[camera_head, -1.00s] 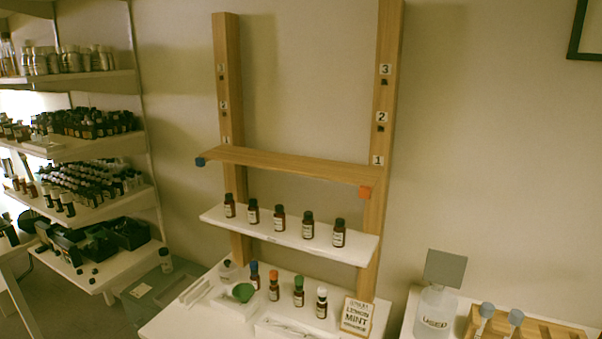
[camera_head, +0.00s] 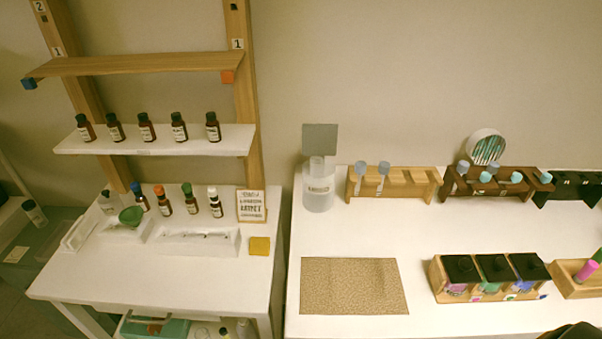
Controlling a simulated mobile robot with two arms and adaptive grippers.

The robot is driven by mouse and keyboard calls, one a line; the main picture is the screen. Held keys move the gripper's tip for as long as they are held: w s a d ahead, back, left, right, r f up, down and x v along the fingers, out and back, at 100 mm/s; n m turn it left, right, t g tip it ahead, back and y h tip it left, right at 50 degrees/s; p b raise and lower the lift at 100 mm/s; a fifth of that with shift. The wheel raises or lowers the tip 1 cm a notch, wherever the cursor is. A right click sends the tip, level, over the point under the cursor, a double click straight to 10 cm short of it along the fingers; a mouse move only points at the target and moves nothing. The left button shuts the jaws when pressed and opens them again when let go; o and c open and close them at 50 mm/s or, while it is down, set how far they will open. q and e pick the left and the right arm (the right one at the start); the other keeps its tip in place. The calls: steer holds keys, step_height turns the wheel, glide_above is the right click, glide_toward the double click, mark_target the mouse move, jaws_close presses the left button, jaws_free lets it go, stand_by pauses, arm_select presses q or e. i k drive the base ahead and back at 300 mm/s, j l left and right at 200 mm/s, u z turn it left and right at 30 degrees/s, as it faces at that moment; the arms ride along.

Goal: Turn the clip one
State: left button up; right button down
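A wooden shelf board (camera_head: 150,63) spans two wooden posts at the marks numbered 1. A small blue block (camera_head: 28,84) sits under its left end and a small orange block (camera_head: 227,77) under its right end. They may be clips, but they are too small to tell, and so is which way they are turned. No gripper fingers show. A dark rounded shape at the bottom right edge may be part of my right arm.
A white shelf (camera_head: 200,144) below holds several brown bottles. The left table (camera_head: 262,291) carries capped bottles, a green funnel, a sign and a yellow block. The right table (camera_head: 428,313) has a speckled mat (camera_head: 352,286), wooden racks and a box of dark-lidded jars.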

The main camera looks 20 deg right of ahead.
mark_target(484, 176)
steer(key=z, duration=1.8)
